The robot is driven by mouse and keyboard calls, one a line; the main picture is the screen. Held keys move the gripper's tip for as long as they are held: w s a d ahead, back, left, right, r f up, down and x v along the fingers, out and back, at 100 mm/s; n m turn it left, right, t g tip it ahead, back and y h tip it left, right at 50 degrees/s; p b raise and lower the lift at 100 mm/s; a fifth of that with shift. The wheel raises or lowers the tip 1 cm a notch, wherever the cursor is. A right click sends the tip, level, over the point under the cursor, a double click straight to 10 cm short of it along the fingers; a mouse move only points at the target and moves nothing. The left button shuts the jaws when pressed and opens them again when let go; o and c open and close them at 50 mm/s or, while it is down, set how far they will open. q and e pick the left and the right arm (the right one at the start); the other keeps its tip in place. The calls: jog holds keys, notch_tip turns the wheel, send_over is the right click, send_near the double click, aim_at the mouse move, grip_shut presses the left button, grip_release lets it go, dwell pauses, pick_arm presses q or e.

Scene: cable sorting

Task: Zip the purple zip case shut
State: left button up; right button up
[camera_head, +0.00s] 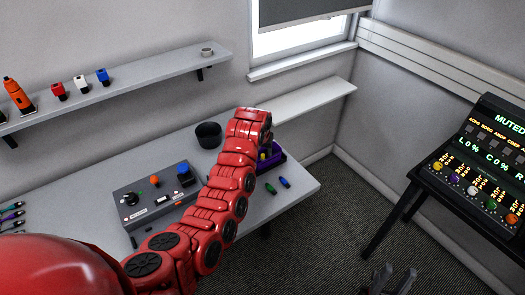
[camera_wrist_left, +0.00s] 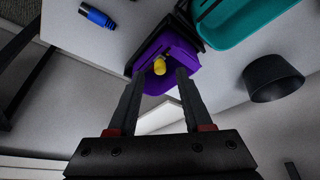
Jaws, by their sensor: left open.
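The purple zip case (camera_head: 278,157) lies at the right end of the grey table, partly hidden by my left arm in the head view. In the left wrist view the purple case (camera_wrist_left: 183,50) shows a yellow piece (camera_wrist_left: 159,66) on or in it; I cannot tell which. My left gripper (camera_wrist_left: 159,76) is open, its two fingers apart and pointing at the case with the yellow piece between their tips. I cannot tell whether they touch the case. My right gripper (camera_head: 391,277) is at the bottom of the head view, fingers apart, empty, away from the table.
A dark cup (camera_head: 208,135) stands behind my left arm. A teal case (camera_wrist_left: 235,25) is beside the purple one. Green (camera_head: 270,188) and blue (camera_head: 285,182) connectors lie near the table's edge. A grey control box (camera_head: 150,195) stands left; a black console stand (camera_head: 450,185) is right.

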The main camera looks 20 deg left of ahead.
pick_arm(q)
jog(key=shift+x, duration=1)
grip_shut()
dwell(0.9)
